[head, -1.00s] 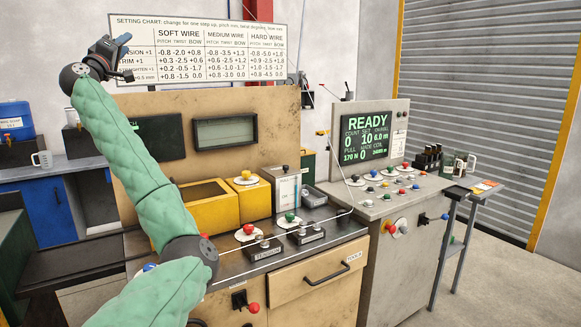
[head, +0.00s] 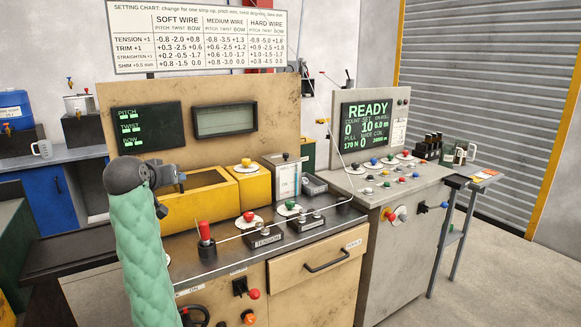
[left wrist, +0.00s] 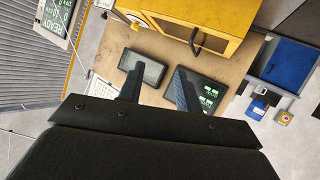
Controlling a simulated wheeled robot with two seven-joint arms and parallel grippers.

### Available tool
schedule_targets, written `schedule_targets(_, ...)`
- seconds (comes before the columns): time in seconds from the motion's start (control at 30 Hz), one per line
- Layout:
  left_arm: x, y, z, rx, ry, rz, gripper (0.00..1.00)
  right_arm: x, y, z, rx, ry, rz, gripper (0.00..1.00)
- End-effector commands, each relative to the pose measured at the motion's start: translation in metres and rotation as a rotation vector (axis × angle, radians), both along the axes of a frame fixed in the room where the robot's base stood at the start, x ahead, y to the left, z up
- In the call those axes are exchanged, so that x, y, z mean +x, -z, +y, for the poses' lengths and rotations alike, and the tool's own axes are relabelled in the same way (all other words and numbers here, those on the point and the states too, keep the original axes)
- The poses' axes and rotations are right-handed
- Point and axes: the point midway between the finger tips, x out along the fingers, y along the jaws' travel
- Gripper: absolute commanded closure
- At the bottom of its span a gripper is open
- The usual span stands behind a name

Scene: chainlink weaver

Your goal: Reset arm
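My left arm comes in from the lower left in the head view, with its green sleeve upright. My left gripper (head: 180,181) is in front of the beige machine, left of the yellow bin and above the dark bench top. In the left wrist view its two dark fingers (left wrist: 158,88) stand apart with nothing between them, so it is open and empty. The fingertips show against the machine's back panel, near the dark screens. The head view does not show the finger gap clearly. My right gripper is in neither view.
A red-topped black lever (head: 205,240) stands on the bench (head: 185,270) close to my left arm. Yellow bins (head: 205,202), buttons and a thin wire lie to the right. A grey console (head: 400,205) reads READY. The floor at far right is clear.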

Motion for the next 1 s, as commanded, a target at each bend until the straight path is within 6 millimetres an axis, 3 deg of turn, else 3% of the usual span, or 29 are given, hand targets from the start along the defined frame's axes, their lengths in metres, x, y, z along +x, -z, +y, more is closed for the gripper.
schedule_targets(0.03, -0.010, 0.020, -0.007, 0.022, 0.001, 0.026, 0.66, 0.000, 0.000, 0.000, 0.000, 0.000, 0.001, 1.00)
schedule_targets(0.2, -0.042, 0.076, -0.030, 0.089, 0.007, 0.095, 0.66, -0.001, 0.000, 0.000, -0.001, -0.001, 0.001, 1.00)
schedule_targets(0.67, -0.135, 0.212, -0.087, 0.204, 0.082, 0.254, 0.66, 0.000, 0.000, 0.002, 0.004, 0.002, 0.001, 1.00)
schedule_targets(1.0, -0.220, 0.315, -0.127, 0.235, 0.180, 0.412, 0.66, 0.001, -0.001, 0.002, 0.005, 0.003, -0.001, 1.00)
